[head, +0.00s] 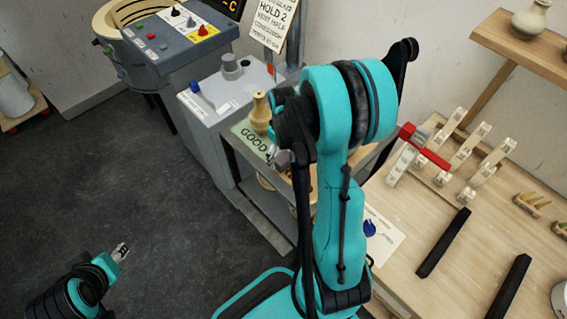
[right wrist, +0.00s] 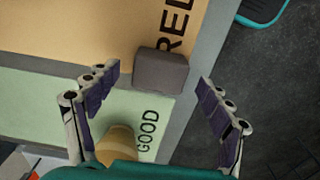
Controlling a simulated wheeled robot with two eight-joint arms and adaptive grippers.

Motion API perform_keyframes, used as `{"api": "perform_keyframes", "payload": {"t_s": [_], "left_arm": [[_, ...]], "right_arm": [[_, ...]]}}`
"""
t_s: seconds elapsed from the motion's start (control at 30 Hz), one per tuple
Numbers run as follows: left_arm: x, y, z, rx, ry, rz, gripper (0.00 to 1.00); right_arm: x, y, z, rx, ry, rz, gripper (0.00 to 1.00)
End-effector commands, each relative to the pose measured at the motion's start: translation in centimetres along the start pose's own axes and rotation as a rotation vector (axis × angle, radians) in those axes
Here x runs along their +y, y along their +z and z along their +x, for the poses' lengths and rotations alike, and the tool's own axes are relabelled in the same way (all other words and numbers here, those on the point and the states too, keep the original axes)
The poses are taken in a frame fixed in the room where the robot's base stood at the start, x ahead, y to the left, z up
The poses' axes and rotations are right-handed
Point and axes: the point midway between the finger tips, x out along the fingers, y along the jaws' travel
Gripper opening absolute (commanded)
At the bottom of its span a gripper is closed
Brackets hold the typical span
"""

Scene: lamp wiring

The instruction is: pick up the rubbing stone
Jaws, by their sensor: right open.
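The rubbing stone (right wrist: 162,70) shows in the right wrist view as a dark grey block. It lies on the orange panel marked "REL", near the border of the green panel marked "GOOD". My right gripper (right wrist: 158,77) is open and empty, with one finger on each side of the stone in the picture; I cannot tell the height gap. In the head view my right gripper (head: 279,157) is partly hidden by its own arm, and I cannot make out the stone there. My left gripper (head: 121,252) is far from it, at the lower left over the floor.
A grey control box (head: 220,92) stands behind. A wooden table (head: 440,260) with racks and dark bars is at right.

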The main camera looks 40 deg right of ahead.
Motion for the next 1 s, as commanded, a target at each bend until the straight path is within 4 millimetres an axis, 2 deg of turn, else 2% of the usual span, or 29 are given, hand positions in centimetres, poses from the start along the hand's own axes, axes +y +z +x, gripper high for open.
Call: {"api": "perform_keyframes", "payload": {"t_s": [0.03, 0.13, 0.37, 0.6, 0.67, 0.7, 1.0], "left_arm": [[0.0, 0.5, 0.6, 0.0, 0.0, 0.0, 0.4], [0.0, 0.7, 1.0, 0.0, 0.0, 0.0, 0.4], [0.0, 0.6, 0.8, 0.0, 0.0, 0.0, 0.4], [0.0, 0.6, 0.8, 0.0, 0.0, 0.0, 0.4], [0.0, 0.6, 0.8, 0.0, 0.0, 0.0, 0.4], [0.0, 0.6, 0.8, 0.0, 0.0, 0.0, 0.4], [0.0, 0.4, 0.6, 0.0, 0.0, 0.0, 0.4]], "right_arm": [[0.0, 0.0, 1.3, 0.0, 0.0, 0.0, 0.8], [0.0, 0.0, 2.3, 0.0, 0.0, 0.0, 0.8], [0.0, 0.0, 2.3, 0.001, 0.0, 0.001, 0.8], [0.0, 0.0, 2.3, 0.001, 0.0, 0.001, 0.18], [0.0, 0.0, 2.3, 0.001, 0.0, 0.001, 0.18], [0.0, 0.0, 2.3, 0.001, 0.0, 0.001, 0.12], [0.0, 0.0, 1.7, 0.001, 0.0, 0.001, 0.12]]}}
